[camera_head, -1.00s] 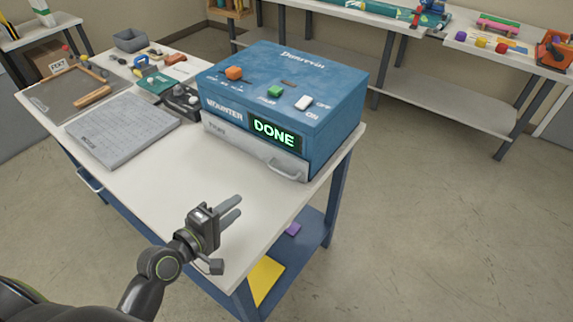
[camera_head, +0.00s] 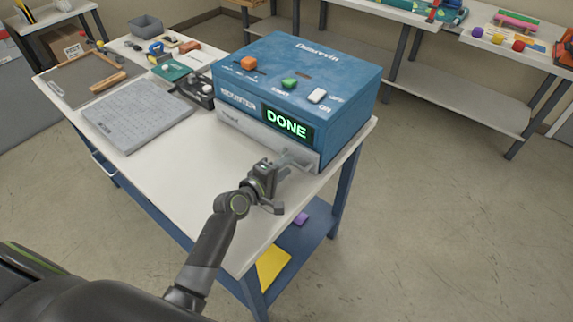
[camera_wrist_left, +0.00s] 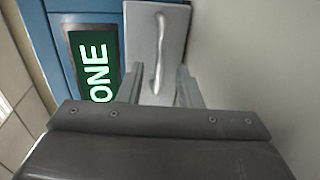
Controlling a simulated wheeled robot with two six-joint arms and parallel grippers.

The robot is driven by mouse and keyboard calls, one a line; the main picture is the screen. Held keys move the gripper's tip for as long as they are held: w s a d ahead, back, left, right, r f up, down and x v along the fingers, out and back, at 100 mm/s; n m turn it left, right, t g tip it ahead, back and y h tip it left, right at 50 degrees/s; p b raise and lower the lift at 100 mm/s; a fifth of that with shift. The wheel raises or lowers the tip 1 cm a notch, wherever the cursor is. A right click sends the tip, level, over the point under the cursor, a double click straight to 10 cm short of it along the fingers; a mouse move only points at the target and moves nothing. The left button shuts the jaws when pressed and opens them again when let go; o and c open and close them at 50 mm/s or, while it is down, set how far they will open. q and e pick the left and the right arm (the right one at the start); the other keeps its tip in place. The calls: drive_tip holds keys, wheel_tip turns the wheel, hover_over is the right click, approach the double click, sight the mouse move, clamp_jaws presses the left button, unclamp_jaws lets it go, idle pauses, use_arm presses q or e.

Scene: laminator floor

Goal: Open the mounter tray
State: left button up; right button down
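The blue mounter (camera_head: 300,85) stands on the white table and its display (camera_head: 286,122) reads DONE. Its grey tray front (camera_head: 243,126) is below the display and looks closed. The tray handle (camera_wrist_left: 160,52) shows in the left wrist view, ahead of and between the fingers. My left gripper (camera_head: 283,170) is open in front of the tray's right end; it also shows in the left wrist view (camera_wrist_left: 158,85) with its two fingers apart. Whether the fingertips reach past the handle is hard to tell. In the head view the gripper partly covers the handle. My right gripper is not in view.
A grey gridded board (camera_head: 135,115) lies on the table (camera_head: 175,165) left of the mounter. Small tools, a green mat (camera_head: 172,70) and a grey bin (camera_head: 146,26) are behind it. The table surface in front of the tray is clear.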

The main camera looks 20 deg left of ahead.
use_arm(q)
drive_tip(key=shift+w+d+f, duration=0.1)
drive_tip(key=shift+w+d, duration=0.15)
drive_tip(key=shift+w, duration=0.35)
drive_tip(key=shift+c, duration=0.3)
clamp_jaws()
